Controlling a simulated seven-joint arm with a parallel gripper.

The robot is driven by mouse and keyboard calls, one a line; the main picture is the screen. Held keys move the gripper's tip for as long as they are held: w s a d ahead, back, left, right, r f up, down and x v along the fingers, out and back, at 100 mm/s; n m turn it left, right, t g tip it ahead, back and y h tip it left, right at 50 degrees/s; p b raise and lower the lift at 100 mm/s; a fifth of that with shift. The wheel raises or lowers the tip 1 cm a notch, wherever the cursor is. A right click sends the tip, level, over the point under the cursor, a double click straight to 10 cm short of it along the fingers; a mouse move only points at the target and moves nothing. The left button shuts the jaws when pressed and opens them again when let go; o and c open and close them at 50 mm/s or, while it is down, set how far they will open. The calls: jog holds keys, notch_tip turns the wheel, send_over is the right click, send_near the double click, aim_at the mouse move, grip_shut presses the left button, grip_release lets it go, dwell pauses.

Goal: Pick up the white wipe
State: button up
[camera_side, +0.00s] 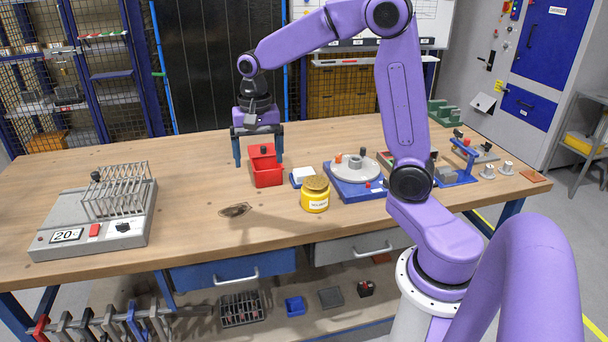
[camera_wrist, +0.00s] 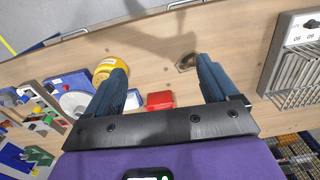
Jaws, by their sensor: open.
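The white wipe (camera_side: 303,174) appears to be the small white pad lying in a shallow blue tray (camera_side: 295,184), between the red bin and the yellow jar.
A red bin (camera_side: 266,172) with a black knob stands by my fingers. A yellow jar (camera_side: 315,196) stands right of the wipe, then a blue rotary jig (camera_side: 345,187). A brown stain (camera_side: 235,210) marks the table. A grey rack device (camera_side: 95,228) stands left; wood between is clear.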

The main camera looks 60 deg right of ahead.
jog(key=w+d+m, duration=0.3)
jog(key=d+m, duration=0.1)
jog(key=d, duration=0.2)
jog(key=w+d+m, duration=0.3)
jog(key=d+m, duration=0.2)
jog(key=d, duration=0.2)
jog(key=m, duration=0.8)
send_over(304, 171)
jog(key=f, duration=1.4)
jog(key=shift+w+f, duration=0.1)
jog(key=shift+w, duration=0.1)
jog(key=shift+s+f, duration=0.2)
jog(key=shift+f, duration=2.5)
jog(key=c, duration=1.1)
